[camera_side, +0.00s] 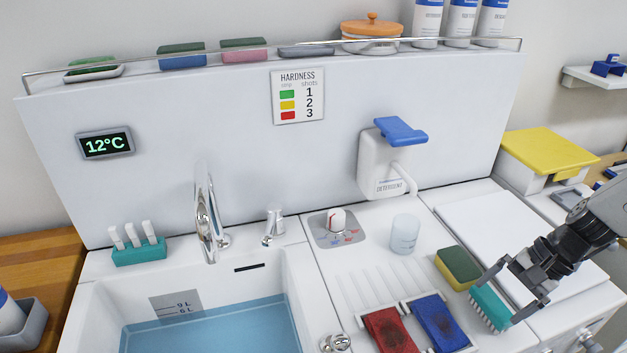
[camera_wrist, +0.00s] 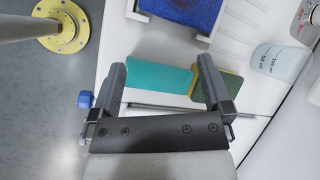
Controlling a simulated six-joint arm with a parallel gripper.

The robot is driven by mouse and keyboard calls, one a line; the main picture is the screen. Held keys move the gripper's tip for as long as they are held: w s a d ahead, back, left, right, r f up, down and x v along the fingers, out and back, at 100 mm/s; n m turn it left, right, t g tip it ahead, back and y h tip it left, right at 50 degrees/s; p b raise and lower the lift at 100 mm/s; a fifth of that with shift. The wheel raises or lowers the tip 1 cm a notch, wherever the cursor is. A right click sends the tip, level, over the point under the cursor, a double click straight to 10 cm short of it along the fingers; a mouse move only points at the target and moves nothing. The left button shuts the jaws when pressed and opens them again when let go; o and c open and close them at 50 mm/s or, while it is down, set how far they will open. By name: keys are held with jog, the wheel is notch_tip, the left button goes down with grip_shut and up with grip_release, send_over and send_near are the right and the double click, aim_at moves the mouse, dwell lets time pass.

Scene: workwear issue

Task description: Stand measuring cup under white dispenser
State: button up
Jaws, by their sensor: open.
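The measuring cup (camera_side: 404,234), small, translucent and whitish, stands upright on the white counter. The dispenser is on the back panel, with a blue lever on top and a "DETERGENT" label. The cup also shows at the right of the wrist view (camera_wrist: 278,62), with graduation print on its side. My gripper (camera_side: 503,288) is open at the right of the counter, away from the cup. In the wrist view a teal brush (camera_wrist: 160,72) appears between its fingers; contact cannot be told.
A yellow-green sponge (camera_side: 458,267) lies between the cup and my gripper. Red (camera_side: 390,330) and blue (camera_side: 440,323) pads lie on the ribbed drainer in front. A control knob (camera_side: 337,222) stands left of the cup, with the water-filled sink (camera_side: 215,325) beyond.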

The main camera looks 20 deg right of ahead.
jog(key=s+d+r+n+t+h, duration=0.1)
jog(key=d+n+h, duration=0.4)
jog(key=n, duration=0.7)
jog(key=shift+s+d+r+n+h, duration=0.3)
jog(key=shift+s+d+r+h, duration=0.15)
jog(key=shift+d, duration=0.3)
